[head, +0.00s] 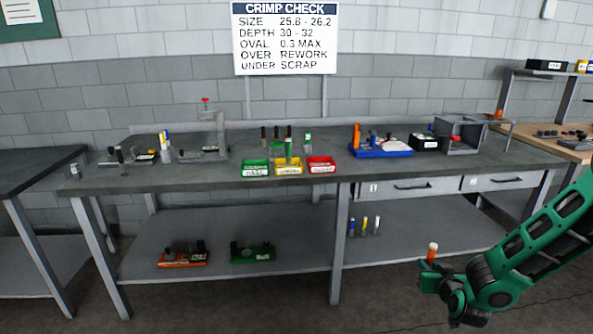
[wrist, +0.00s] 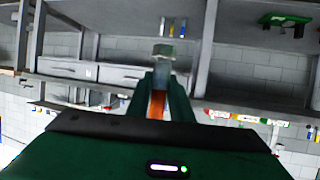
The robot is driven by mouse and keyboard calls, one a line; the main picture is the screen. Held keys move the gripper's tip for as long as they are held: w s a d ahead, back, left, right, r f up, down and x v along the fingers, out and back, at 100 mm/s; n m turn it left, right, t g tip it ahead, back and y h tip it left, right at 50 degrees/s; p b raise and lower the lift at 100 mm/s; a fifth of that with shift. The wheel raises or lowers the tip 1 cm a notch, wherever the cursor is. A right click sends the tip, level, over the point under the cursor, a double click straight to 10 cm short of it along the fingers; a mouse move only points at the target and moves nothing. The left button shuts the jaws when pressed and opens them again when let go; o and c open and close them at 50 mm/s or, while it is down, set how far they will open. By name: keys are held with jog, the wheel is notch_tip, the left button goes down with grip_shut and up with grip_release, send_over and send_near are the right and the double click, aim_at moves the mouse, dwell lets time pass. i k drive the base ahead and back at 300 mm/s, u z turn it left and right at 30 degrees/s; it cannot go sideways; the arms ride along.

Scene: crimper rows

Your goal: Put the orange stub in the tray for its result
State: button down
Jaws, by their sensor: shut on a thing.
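My gripper (head: 431,268) is at the lower right of the head view, in front of the bench and below its top. It is shut on the orange stub (head: 432,249), which stands upright. In the wrist view the orange stub (wrist: 157,104) sits between the two fingers of my gripper (wrist: 160,92), with a pale metal end beyond them. Three small trays stand at the bench's front edge: green (head: 255,174), yellow (head: 288,173) and red (head: 321,171). Their labels are too small to read surely. A wall sign (head: 285,38) lists size, depth and oval limits, "over rework" and "under scrap".
The grey bench (head: 210,180) has a press-like fixture (head: 221,135) on the left, a blue tray (head: 382,151) and a grey open box (head: 460,135) on the right. Drawers (head: 412,187) and a lower shelf (head: 290,256) lie beneath.

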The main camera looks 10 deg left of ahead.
aim_at(282, 172)
jog(key=i, duration=0.95)
jog(key=u, duration=0.1)
